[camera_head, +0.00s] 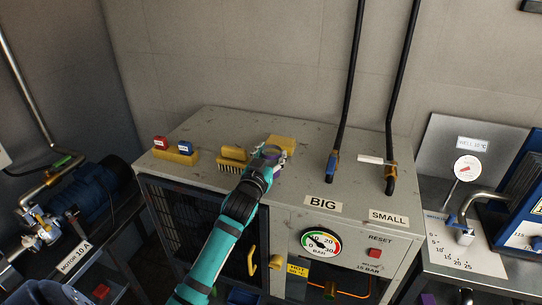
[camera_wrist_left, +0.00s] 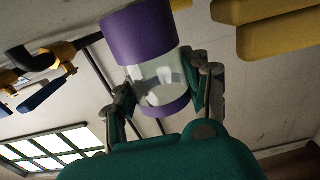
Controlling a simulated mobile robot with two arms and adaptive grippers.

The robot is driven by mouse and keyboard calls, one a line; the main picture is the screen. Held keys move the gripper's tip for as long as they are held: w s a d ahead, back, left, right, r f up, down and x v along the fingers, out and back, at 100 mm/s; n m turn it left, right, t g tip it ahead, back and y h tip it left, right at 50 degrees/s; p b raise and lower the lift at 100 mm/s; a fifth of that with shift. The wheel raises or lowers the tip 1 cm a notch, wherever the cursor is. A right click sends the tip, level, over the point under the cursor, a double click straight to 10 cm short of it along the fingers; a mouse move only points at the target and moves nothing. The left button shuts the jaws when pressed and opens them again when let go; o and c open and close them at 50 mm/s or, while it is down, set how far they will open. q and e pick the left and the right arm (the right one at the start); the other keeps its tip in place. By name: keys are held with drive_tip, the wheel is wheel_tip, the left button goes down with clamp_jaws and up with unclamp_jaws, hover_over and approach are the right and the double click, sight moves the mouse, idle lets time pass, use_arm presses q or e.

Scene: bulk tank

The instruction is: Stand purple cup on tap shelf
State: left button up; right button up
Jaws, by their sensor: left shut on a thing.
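The purple cup (camera_wrist_left: 140,38) has purple bands at both ends and a pale, glassy middle. My left gripper (camera_wrist_left: 166,88) is shut on it, with one finger on each side of the pale middle. In the head view my left gripper (camera_head: 269,160) is over the grey cabinet top, and the cup is small and partly hidden there. A bent metal tap (camera_head: 474,203) stands at the right, above a pale plate (camera_head: 475,257) marked with numbers. I cannot tell for certain which surface is the tap shelf. My right gripper is not in view.
On the cabinet top (camera_head: 225,125) are a yellow holder with red and blue blocks (camera_head: 175,154), a yellow brush (camera_head: 232,158) and a yellow block (camera_head: 281,143). Two black hoses (camera_head: 346,95) rise at its right. A round gauge (camera_head: 467,168) stands by the tap.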

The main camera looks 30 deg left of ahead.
use_arm(q)
drive_tip(key=shift+f, duration=0.65)
drive_tip(key=o, duration=1)
drive_tip(key=shift+f, duration=0.1)
